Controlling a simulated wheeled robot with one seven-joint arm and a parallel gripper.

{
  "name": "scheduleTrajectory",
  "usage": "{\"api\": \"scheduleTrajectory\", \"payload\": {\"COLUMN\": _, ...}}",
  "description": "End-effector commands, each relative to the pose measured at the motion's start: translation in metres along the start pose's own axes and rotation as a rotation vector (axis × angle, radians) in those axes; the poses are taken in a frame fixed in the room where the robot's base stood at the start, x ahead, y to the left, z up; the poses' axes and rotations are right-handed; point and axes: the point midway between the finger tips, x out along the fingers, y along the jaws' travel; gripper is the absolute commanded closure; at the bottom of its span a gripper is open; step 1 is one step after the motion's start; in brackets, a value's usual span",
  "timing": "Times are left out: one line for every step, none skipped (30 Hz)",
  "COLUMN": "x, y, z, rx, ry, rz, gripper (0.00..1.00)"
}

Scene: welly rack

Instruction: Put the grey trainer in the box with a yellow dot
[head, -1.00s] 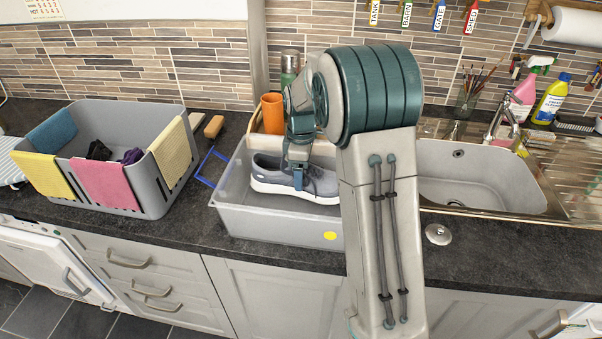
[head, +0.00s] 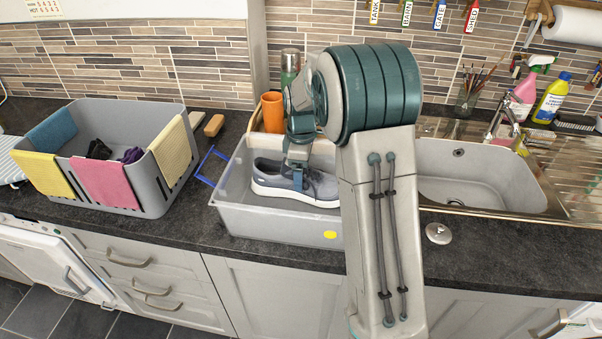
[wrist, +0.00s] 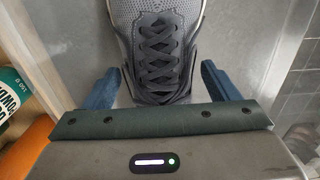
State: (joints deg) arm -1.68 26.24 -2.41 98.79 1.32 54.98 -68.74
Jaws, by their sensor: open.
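The grey trainer (head: 268,178), with a white sole and dark laces, lies in the translucent grey box with a yellow dot (head: 240,221); my arm hides its right end. The yellow dot (head: 330,235) is on the box's front wall. My gripper (head: 296,180) is over the trainer inside the box. In the wrist view the two blue fingers of my gripper (wrist: 158,85) are open, one on each side of the trainer (wrist: 155,45), with gaps showing beside it. Whether the trainer's underside rests flat on the box floor is hidden.
A grey crate (head: 152,191) with cloths over its rim stands to the left. An orange cup (head: 272,112) and a green flask (head: 290,68) stand behind the box. A sink (head: 480,180) lies to the right. The worktop strip before the box is narrow.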

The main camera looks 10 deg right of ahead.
Motion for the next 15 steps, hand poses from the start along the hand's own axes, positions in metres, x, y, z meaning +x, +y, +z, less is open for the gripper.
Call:
{"api": "scheduleTrajectory", "payload": {"x": -0.010, "y": 0.001, "z": 0.000, "rx": 0.001, "ry": 0.003, "rz": 0.005, "gripper": 0.19}}
{"api": "scheduleTrajectory", "payload": {"x": -0.016, "y": 0.001, "z": 0.000, "rx": 0.001, "ry": 0.002, "rz": 0.005, "gripper": 0.19}}
{"api": "scheduleTrajectory", "payload": {"x": -0.025, "y": 0.001, "z": 0.000, "rx": 0.001, "ry": 0.003, "rz": 0.006, "gripper": 0.19}}
{"api": "scheduleTrajectory", "payload": {"x": -0.032, "y": 0.001, "z": 0.000, "rx": 0.001, "ry": 0.003, "rz": 0.006, "gripper": 0.19}}
{"api": "scheduleTrajectory", "payload": {"x": -0.038, "y": 0.001, "z": 0.000, "rx": 0.001, "ry": 0.003, "rz": 0.006, "gripper": 0.19}}
{"api": "scheduleTrajectory", "payload": {"x": -0.047, "y": 0.001, "z": 0.000, "rx": 0.001, "ry": 0.002, "rz": 0.006, "gripper": 0.19}}
{"api": "scheduleTrajectory", "payload": {"x": -0.054, "y": 0.001, "z": 0.000, "rx": 0.001, "ry": 0.002, "rz": 0.006, "gripper": 0.19}}
{"api": "scheduleTrajectory", "payload": {"x": -0.060, "y": 0.001, "z": 0.000, "rx": 0.001, "ry": 0.002, "rz": 0.006, "gripper": 0.19}}
{"api": "scheduleTrajectory", "payload": {"x": -0.068, "y": 0.001, "z": 0.000, "rx": 0.001, "ry": 0.002, "rz": 0.005, "gripper": 0.19}}
{"api": "scheduleTrajectory", "payload": {"x": -0.074, "y": 0.001, "z": 0.000, "rx": 0.000, "ry": 0.001, "rz": 0.004, "gripper": 0.19}}
{"api": "scheduleTrajectory", "payload": {"x": -0.079, "y": 0.001, "z": 0.000, "rx": 0.000, "ry": 0.001, "rz": 0.005, "gripper": 0.19}}
{"api": "scheduleTrajectory", "payload": {"x": -0.086, "y": 0.000, "z": 0.000, "rx": 0.000, "ry": 0.001, "rz": 0.004, "gripper": 0.19}}
{"api": "scheduleTrajectory", "payload": {"x": -0.090, "y": 0.001, "z": 0.000, "rx": 0.000, "ry": 0.001, "rz": 0.004, "gripper": 0.19}}
{"api": "scheduleTrajectory", "payload": {"x": -0.094, "y": 0.000, "z": 0.000, "rx": 0.000, "ry": 0.001, "rz": 0.003, "gripper": 0.19}}
{"api": "scheduleTrajectory", "payload": {"x": -0.098, "y": 0.000, "z": 0.000, "rx": 0.000, "ry": 0.001, "rz": 0.003, "gripper": 0.19}}
